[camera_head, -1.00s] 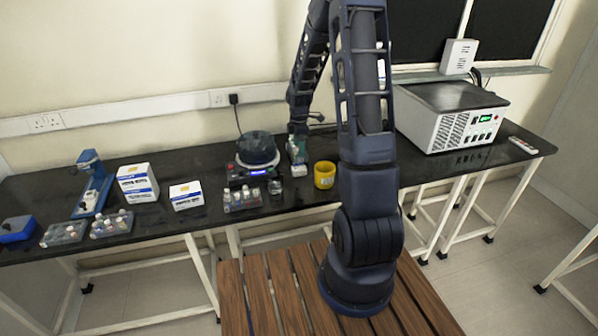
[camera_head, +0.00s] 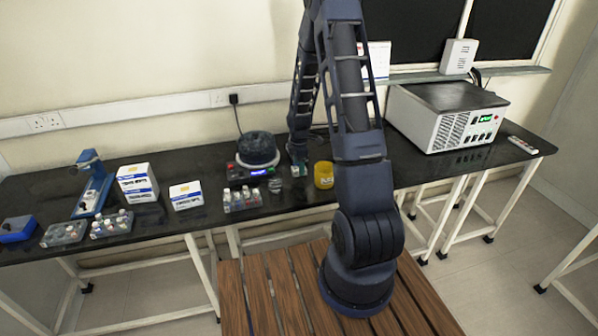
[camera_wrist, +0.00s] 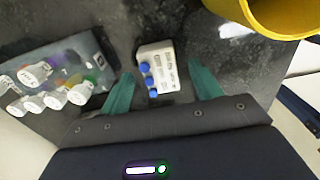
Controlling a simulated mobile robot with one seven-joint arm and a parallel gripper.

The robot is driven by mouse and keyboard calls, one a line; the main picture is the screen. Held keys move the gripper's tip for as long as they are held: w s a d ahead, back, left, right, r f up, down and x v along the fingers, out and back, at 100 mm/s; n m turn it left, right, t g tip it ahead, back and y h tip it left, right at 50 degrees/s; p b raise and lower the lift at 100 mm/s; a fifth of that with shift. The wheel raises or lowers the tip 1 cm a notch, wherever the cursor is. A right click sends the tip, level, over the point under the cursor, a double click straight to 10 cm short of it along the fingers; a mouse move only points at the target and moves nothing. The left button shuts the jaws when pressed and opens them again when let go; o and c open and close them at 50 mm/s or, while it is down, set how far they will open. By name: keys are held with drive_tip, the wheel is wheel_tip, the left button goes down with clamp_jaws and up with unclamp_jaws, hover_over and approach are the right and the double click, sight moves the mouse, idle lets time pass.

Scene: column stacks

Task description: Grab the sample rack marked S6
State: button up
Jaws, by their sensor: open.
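In the wrist view, a small white rack-like block (camera_wrist: 157,66) with several blue caps lies on the dark bench. My gripper (camera_wrist: 161,76) has its two green fingers apart, one on each side of this block; I cannot tell whether they touch it. A clear rack (camera_wrist: 92,62) of white-capped vials is left of the left finger. In the head view, my gripper (camera_head: 298,171) is low over the bench and mostly hides the block. No S6 mark is readable.
A yellow container (camera_head: 323,175) stands close right of my gripper; its rim fills the upper right of the wrist view (camera_wrist: 270,28). A dark round device (camera_head: 257,150) and a small glass jar (camera_head: 275,186) are to the left. White boxes (camera_head: 186,196) stand further left.

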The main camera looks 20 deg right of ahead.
drive_tip(key=shift+f, duration=0.6)
drive_tip(key=c, duration=1.1)
drive_tip(key=shift+r, duration=0.2)
